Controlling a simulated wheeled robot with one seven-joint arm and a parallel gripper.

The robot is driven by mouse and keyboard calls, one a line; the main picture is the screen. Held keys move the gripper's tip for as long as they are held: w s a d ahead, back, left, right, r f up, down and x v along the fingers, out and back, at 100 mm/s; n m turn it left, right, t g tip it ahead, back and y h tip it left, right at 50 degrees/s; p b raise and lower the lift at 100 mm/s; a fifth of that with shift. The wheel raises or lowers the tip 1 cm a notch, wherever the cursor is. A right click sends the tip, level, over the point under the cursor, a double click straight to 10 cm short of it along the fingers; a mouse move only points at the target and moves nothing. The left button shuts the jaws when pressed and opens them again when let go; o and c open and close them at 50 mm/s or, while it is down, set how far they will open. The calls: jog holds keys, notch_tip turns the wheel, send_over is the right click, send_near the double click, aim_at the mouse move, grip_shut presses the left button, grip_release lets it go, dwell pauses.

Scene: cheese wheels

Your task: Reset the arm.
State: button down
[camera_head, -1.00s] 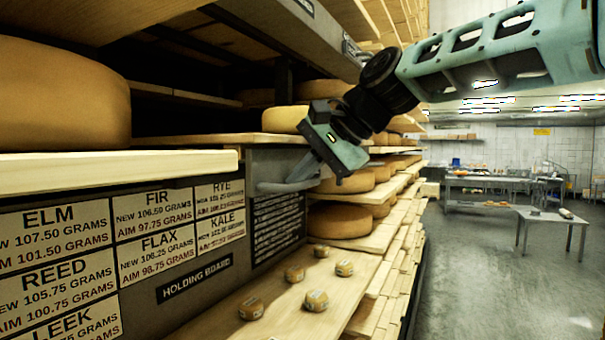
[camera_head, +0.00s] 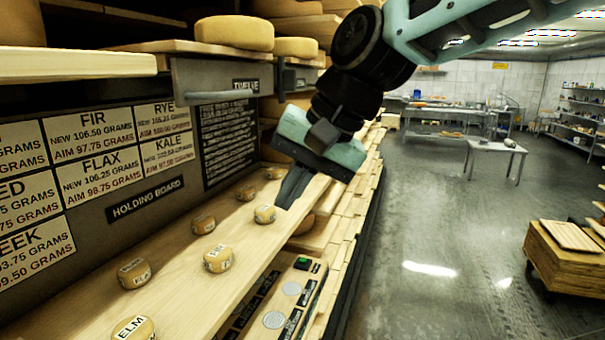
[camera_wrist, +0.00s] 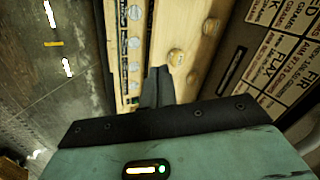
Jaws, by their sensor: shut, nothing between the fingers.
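My gripper (camera_head: 290,190) is shut and empty. In the head view it points down over the far right part of the holding board (camera_head: 190,285). Small labelled cheese wheels stand on that board, among them one marked ELM (camera_head: 134,328) and others (camera_head: 218,258) farther along. The closest one (camera_head: 265,214) is just left of the fingertips, and I cannot tell whether they touch. In the wrist view the shut fingers (camera_wrist: 157,85) show in the middle, with the board (camera_wrist: 200,45) and a few small wheels (camera_wrist: 176,56) beyond them.
A panel of weight labels (camera_head: 100,165) stands behind the board. Large cheese wheels (camera_head: 235,33) lie on shelves above. A control strip with a green button (camera_head: 302,264) runs below the board. Stacked boards (camera_head: 565,260) stand at right. The floor (camera_head: 430,240) between is open.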

jog(key=s+d+f+n+h+b, duration=0.1)
jog(key=s+d+f+n+b, duration=0.1)
jog(key=s+d+f, duration=0.3)
jog(key=s+d+f+n+g+h+b, duration=0.1)
jog(key=s+d+f, duration=0.5)
jog(key=f, duration=0.7)
jog(key=s+d+f+n+h+b, duration=0.3)
jog(key=s+d+f+n+b, duration=0.1)
jog(key=s+f, duration=0.5)
jog(key=shift+d+f+g+b, duration=0.3)
jog(key=shift+d+f+b, duration=0.15)
jog(key=shift+d+b, duration=0.35)
jog(key=shift+w+a, duration=0.1)
